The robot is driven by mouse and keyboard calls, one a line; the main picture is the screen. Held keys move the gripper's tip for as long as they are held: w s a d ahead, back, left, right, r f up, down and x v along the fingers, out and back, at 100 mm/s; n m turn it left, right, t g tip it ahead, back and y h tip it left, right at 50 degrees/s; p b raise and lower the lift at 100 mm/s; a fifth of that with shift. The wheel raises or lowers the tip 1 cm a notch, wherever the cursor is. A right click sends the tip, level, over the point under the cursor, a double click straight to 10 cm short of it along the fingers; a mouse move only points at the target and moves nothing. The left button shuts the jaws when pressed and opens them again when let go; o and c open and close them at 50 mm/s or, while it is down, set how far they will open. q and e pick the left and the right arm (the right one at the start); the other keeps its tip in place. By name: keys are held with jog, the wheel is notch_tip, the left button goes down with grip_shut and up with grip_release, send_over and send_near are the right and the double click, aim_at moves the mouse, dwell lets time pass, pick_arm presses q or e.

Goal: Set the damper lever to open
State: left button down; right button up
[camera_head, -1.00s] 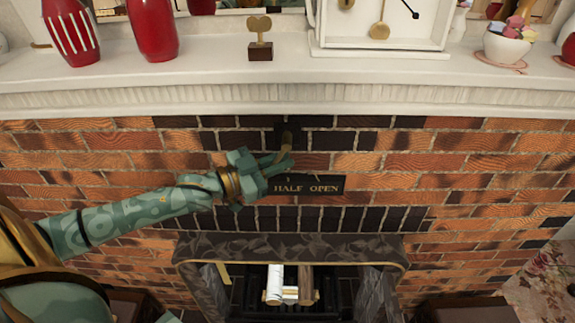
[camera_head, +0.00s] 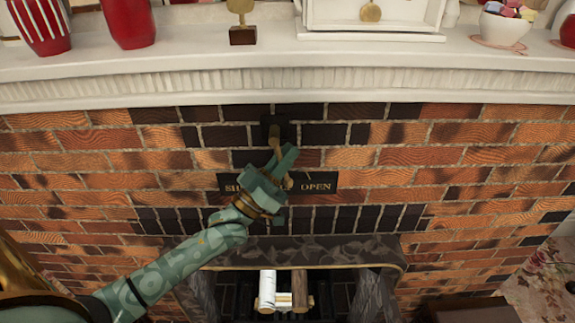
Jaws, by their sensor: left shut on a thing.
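The brass damper lever (camera_head: 274,137) hangs from a dark square mount (camera_head: 274,121) in the brickwork. It points roughly straight down, tilted a little right, in front of the middle of the dark label plate (camera_head: 318,181). The plate shows "SH" at its left and "OPEN" at its right; its middle lettering is hidden. My left gripper (camera_head: 282,168), green, reaches up from the lower left and is shut on the lever, covering part of it. My right gripper is not in view.
A white mantel (camera_head: 200,85) runs above, bearing red vases (camera_head: 125,22), a small brass ornament (camera_head: 242,32), a clock and a bowl (camera_head: 505,28). The firebox opening with logs (camera_head: 268,289) lies below. The brick wall right of the plate is clear.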

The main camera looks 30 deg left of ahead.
pick_arm(q)
jog(key=n+t, duration=0.1)
jog(key=n+t+y+b, duration=0.1)
jog(key=d+r+n+t+y, duration=0.1)
jog(key=shift+w+n, duration=0.3)
jog(key=shift+w+d+r+n+t+y+b, duration=0.1)
jog(key=shift+r+n+t+y+b, duration=0.1)
jog(key=shift+n+y, duration=0.25)
jog(key=shift+d+r+n+t+y+b, duration=0.1)
jog(key=shift+n+t+y+b, duration=0.1)
jog(key=shift+n+y, duration=0.25)
jog(key=c, duration=1.5)
grip_release()
jog(key=shift+d, duration=0.1)
jog(key=shift+c, duration=0.2)
jog(key=shift+o, duration=0.2)
jog(key=shift+d, duration=0.1)
jog(key=b+v, duration=0.1)
jog(key=v, duration=1.5)
